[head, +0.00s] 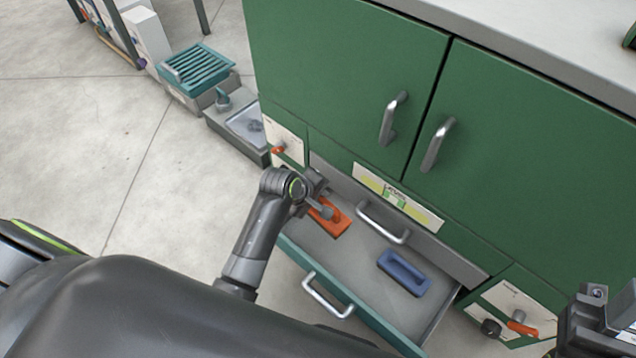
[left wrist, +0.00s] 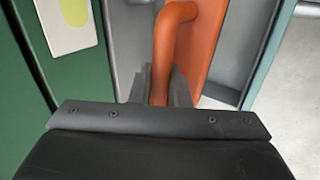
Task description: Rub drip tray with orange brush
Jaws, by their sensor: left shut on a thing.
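The orange brush (head: 333,221) lies in the left part of the open drawer (head: 340,257). My left gripper (head: 317,207) reaches into the drawer and is shut on the brush's handle. In the left wrist view the orange handle (left wrist: 172,45) rises between the two fingers (left wrist: 161,86). The teal slatted drip tray (head: 197,68) sits on a grey unit on the floor, at the upper left. My right gripper (head: 600,325) is partly seen at the lower right edge; its fingertips cannot be made out.
A blue brush-like block (head: 404,272) lies in the drawer's right part. The green cabinet (head: 345,80) with metal handles stands behind the drawer. A grey basin (head: 243,122) is on the floor between cabinet and tray. The floor at left is clear.

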